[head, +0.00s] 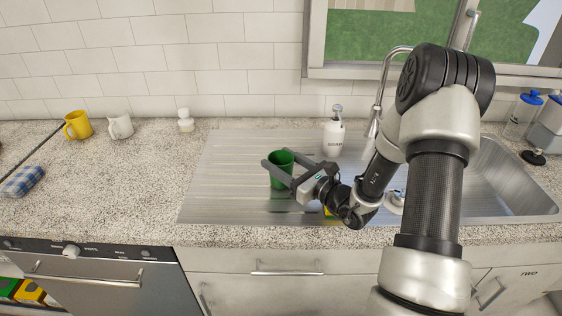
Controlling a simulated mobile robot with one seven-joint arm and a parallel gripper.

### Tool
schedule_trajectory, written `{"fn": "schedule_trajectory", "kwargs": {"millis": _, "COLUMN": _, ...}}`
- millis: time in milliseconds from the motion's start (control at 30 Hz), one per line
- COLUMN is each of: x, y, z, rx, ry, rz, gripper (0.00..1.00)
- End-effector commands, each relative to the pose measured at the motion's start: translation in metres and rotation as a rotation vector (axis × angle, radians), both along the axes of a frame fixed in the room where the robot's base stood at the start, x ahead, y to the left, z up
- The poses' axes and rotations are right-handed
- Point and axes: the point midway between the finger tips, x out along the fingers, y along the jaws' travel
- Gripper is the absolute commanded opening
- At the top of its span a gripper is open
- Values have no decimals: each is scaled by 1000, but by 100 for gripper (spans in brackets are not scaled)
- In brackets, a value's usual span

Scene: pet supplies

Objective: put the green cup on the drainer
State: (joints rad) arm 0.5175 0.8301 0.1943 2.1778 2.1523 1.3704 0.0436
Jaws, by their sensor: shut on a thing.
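The green cup (281,176) is upright over the ribbed metal drainer (232,172), left of the sink. My gripper (278,168) reaches in from the right, with one finger on each side of the cup, and is shut on it. A dark green reflection shows on the drainer below the cup. I cannot tell whether the cup's base touches the metal.
A soap dispenser (333,136) stands behind my gripper, near the tap (377,105). A yellow mug (78,125), a white mug (120,125) and a small white jar (185,121) stand on the left counter. A yellow item is partly hidden below my wrist. The drainer's left part is clear.

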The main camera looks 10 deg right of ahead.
Motion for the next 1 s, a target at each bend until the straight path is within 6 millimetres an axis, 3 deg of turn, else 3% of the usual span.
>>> {"fn": "schedule_trajectory", "kwargs": {"millis": 167, "x": 0, "y": 0, "z": -4, "rx": 1, "ry": 1, "rz": 0, "gripper": 31}}
{"fn": "schedule_trajectory", "kwargs": {"millis": 200, "x": 0, "y": 0, "z": -4, "rx": 1, "ry": 1, "rz": 0, "gripper": 55}}
{"fn": "schedule_trajectory", "kwargs": {"millis": 300, "x": 0, "y": 0, "z": -3, "rx": 1, "ry": 1, "rz": 0, "gripper": 72}}
{"fn": "schedule_trajectory", "kwargs": {"millis": 667, "x": 0, "y": 0, "z": 2, "rx": 1, "ry": 1, "rz": 0, "gripper": 72}}
{"fn": "schedule_trajectory", "kwargs": {"millis": 767, "x": -9, "y": -7, "z": -1, "rx": 1, "ry": 3, "rz": -2, "gripper": 72}}
{"fn": "schedule_trajectory", "kwargs": {"millis": 1000, "x": -51, "y": -36, "z": 0, "rx": 0, "ry": 2, "rz": -4, "gripper": 72}}
